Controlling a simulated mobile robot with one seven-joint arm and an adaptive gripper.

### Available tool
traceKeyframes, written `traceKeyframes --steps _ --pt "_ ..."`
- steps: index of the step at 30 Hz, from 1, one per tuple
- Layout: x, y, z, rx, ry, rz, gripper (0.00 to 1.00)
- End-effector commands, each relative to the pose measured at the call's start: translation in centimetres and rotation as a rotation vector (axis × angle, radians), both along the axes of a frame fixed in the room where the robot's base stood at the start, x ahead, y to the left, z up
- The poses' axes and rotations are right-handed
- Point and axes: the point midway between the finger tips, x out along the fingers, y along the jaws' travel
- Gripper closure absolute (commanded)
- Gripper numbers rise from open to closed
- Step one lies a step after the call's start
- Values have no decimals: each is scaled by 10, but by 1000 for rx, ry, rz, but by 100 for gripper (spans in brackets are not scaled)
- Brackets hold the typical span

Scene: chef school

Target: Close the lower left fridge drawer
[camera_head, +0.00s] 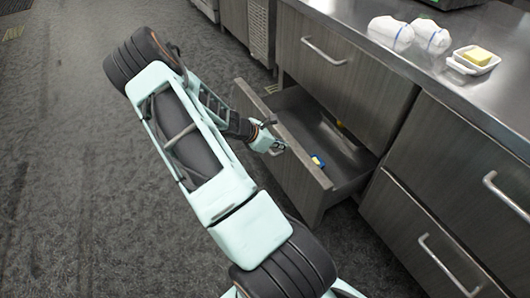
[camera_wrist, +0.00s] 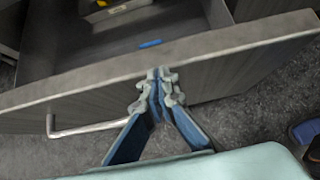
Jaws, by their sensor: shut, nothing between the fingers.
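The lower left fridge drawer (camera_head: 290,165) is pulled well out from the grey cabinet, and its inside is visible from above. In the wrist view the drawer's front panel (camera_wrist: 235,78) runs across the picture, with its bar handle (camera_wrist: 85,130) at the left. My gripper (camera_head: 278,147) is shut and empty, on the outer side of the drawer front near its top edge. In the wrist view its fingertips (camera_wrist: 159,80) overlap the front, right of the handle; I cannot tell whether they touch it.
A small blue item (camera_head: 318,161) lies inside the drawer. A closed drawer (camera_head: 345,80) is above it, and more closed drawers (camera_head: 440,165) are at the right. The steel counter (camera_head: 495,100) holds white bundles (camera_head: 391,33) and a butter dish (camera_head: 472,61). Floor at the left is clear.

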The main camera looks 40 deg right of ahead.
Motion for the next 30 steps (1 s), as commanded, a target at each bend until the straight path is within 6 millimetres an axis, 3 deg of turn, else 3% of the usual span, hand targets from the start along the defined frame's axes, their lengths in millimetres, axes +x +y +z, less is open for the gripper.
traceKeyframes --steps 9,18,24,30 --pt "-25 -89 0 0 0 -4 100" --pt "-43 -162 1 0 -2 -2 100" --pt "-51 -196 0 1 -3 -1 100" --pt "-55 -215 0 2 -2 0 100"
